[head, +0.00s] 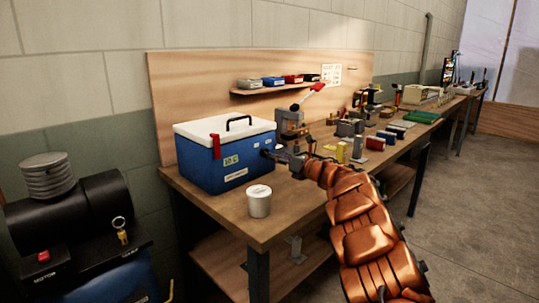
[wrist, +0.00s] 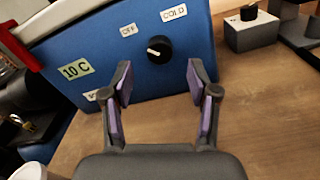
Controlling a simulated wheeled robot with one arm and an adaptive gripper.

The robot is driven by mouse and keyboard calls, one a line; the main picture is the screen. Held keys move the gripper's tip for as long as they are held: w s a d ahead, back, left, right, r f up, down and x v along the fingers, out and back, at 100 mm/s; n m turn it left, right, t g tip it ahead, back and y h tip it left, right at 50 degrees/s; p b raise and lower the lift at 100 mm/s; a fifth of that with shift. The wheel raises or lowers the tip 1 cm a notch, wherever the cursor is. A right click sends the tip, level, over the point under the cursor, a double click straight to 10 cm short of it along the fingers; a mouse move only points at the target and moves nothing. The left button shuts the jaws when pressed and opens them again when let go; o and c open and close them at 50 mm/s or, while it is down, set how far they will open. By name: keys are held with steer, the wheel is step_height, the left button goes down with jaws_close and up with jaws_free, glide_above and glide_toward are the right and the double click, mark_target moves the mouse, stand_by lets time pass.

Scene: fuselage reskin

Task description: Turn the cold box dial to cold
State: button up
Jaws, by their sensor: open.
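The blue cold box (head: 240,168) with a white lid stands at the near left end of the workbench. In the wrist view its blue face (wrist: 112,52) carries a black dial (wrist: 159,49) with a white pointer mark. An OFF label (wrist: 128,30) is at the dial's upper left and a COLD label (wrist: 173,13) at its upper right. The pointer mark lies toward the left, on the OFF side. My gripper (wrist: 160,80) is open and empty, in front of the dial and apart from it. In the head view my gripper (head: 283,157) is beside the box's right face; the dial is mostly hidden there.
A white tub (head: 259,200) stands on the bench's front edge, close to the box. A vise-like tool (head: 291,122) stands behind my gripper. A small grey box with a black knob (wrist: 250,30) is right of the cold box. The bench (wrist: 255,100) between is bare.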

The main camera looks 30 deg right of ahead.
mark_target(265, 153)
steer(key=shift+p+x, duration=0.4)
steer(key=shift+x, duration=1.95)
jaws_close()
